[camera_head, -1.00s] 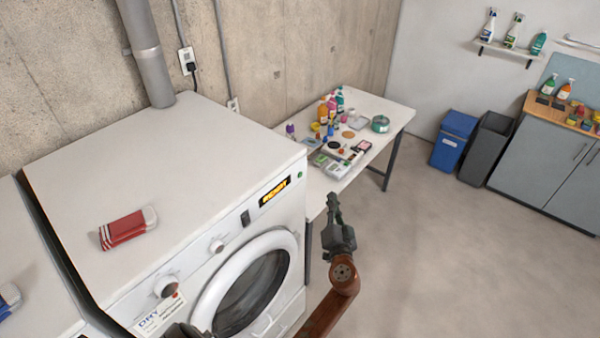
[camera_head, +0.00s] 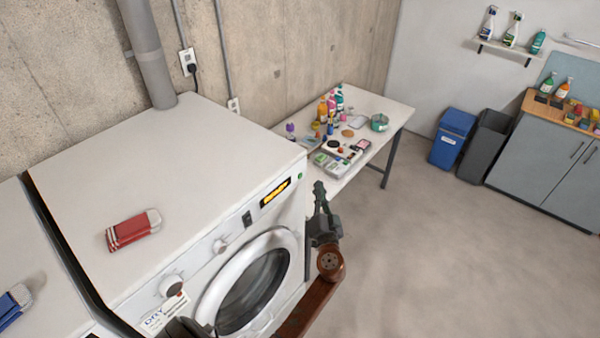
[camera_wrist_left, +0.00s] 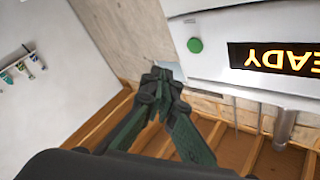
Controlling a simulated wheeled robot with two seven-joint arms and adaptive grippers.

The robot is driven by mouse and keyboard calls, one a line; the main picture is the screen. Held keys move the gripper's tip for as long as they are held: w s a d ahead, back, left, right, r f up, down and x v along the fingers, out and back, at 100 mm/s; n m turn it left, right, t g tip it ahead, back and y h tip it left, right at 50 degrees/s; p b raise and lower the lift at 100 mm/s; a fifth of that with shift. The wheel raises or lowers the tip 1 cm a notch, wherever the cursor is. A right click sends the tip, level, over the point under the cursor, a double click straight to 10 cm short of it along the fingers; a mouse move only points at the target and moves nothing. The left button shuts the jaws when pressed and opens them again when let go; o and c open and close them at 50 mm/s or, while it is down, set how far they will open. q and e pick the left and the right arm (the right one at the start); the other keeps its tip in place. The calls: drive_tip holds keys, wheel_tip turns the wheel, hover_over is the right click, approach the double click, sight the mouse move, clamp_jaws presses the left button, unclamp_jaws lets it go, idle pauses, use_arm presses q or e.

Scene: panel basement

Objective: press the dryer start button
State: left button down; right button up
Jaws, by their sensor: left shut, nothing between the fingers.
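The white dryer (camera_head: 150,185) stands at the left, with a dark front door window (camera_head: 252,290). Its small green start button (camera_head: 299,176) sits at the right end of the front panel, beside the lit display (camera_head: 275,192). In the left wrist view the green button (camera_wrist_left: 195,45) shows clear, next to the display (camera_wrist_left: 275,57) reading READY upside down. My left gripper (camera_head: 319,190) is shut and empty, just right of the dryer's front corner and apart from the button. In the wrist view its fingertips (camera_wrist_left: 161,75) lie below and left of the button. My right gripper is not in view.
A red-and-white brush (camera_head: 132,230) lies on the dryer top. Behind the gripper, a white table (camera_head: 378,105) holds bottles and small items. A blue bin (camera_head: 452,138) and a grey bin (camera_head: 485,146) stand farther back. The floor at the right is clear.

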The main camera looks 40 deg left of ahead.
sight(300, 176)
use_arm(q)
drive_tip(key=shift+w+a, duration=0.2)
drive_tip(key=shift+a, duration=1.95)
drive_tip(key=shift+a+b, duration=0.3)
drive_tip(key=shift+b, duration=0.1)
drive_tip(key=shift+a, duration=0.15)
